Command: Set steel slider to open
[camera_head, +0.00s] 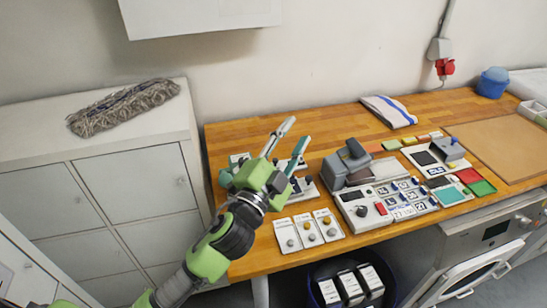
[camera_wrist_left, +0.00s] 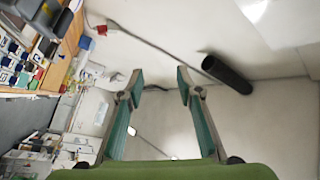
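Three white panels with small round knobs stand side by side at the table's front edge: a left panel (camera_head: 287,235), a middle panel (camera_head: 307,229) and a right panel (camera_head: 328,223). They may be sliders, but the labels are too small to read and I cannot tell which is the steel slider or how it is set. My left gripper (camera_head: 298,130) is open and empty, raised over the table's left part, behind the panels. In the left wrist view its two teal fingers (camera_wrist_left: 160,80) are apart with only wall between them. My right gripper is not in view.
Devices partly hidden by my left gripper stand at the table's left end. A grey machine (camera_head: 346,163), a control board with a red button (camera_head: 368,215) and numbered tags (camera_head: 405,198) stand right of the panels. A dark bin (camera_head: 322,268) with boxes is below the table. Wood behind is mostly clear.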

